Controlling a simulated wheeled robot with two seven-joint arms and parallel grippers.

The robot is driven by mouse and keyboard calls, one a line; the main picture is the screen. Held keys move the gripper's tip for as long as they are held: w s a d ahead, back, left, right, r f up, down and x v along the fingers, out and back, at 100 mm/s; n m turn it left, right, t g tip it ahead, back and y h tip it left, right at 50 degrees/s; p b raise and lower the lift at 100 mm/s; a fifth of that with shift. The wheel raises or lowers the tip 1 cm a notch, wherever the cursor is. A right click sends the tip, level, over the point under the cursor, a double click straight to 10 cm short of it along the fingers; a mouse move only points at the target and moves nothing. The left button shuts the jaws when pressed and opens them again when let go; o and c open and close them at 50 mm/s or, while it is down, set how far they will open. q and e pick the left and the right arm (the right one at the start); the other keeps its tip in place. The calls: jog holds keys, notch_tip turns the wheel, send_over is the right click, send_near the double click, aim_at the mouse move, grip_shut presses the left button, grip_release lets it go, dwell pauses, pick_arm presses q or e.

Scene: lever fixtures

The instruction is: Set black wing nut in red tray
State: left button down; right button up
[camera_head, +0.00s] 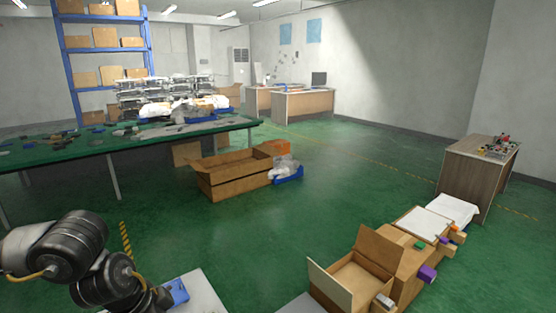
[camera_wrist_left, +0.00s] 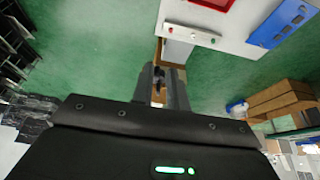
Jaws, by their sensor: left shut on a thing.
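My left gripper (camera_wrist_left: 159,88) is shut on a small black thing (camera_wrist_left: 158,82), which fits the black wing nut; the fingers hide most of it. The red tray (camera_wrist_left: 217,3) lies on a white tabletop at the top edge of the left wrist view, cut off by the frame. The gripper appears beyond the tabletop's near edge, apart from the tray. In the head view my left arm comes in at the lower left and its fingers cannot be made out. My right gripper is in neither view.
A blue panel-like tray (camera_wrist_left: 284,22) lies on the white tabletop (camera_wrist_left: 238,38); blue also shows in the head view (camera_head: 176,291). An open cardboard box (camera_head: 350,284) stands at lower right. Green floor (camera_head: 250,240) between is clear.

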pick_arm(q)
notch_tip(320, 180, down, 13)
jog(key=b, duration=1.2)
jog(key=shift+s+a+b, duration=0.15)
jog(key=shift+s+b, duration=0.05)
jog(key=shift+b, duration=0.2)
jog(key=shift+r, duration=0.1)
jog(key=s+a+f+m, duration=0.1)
jog(key=a+f+m, duration=0.1)
jog(key=a+f, duration=0.2)
jog(key=shift+a+f+m+g, duration=0.2)
jog(key=shift+f+m+g, duration=0.1)
jog(key=shift+f+g, duration=0.15)
